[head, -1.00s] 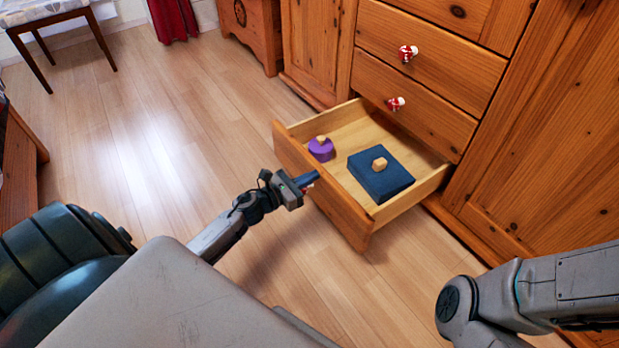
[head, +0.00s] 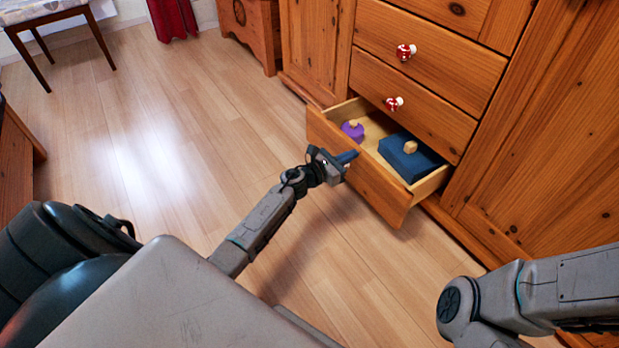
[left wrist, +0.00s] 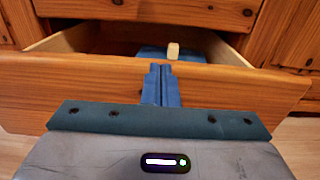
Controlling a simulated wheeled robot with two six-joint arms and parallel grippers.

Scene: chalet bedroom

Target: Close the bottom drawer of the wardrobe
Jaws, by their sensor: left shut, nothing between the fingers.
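The bottom drawer (head: 388,197) of the wooden wardrobe (head: 422,69) is partly open and sticks out over the floor. In the left wrist view the blue fingertips (left wrist: 161,80) are against or just before the drawer front (left wrist: 235,88); exact contact is hard to tell. My right arm shows at the lower right, but its gripper is out of view.
Two closed drawers with red and white knobs (head: 405,52) sit above the open one. A wooden chest (head: 249,35) stands at the back, and a stool (head: 50,22) at the far left. The floor (head: 165,130) left of the drawer is clear.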

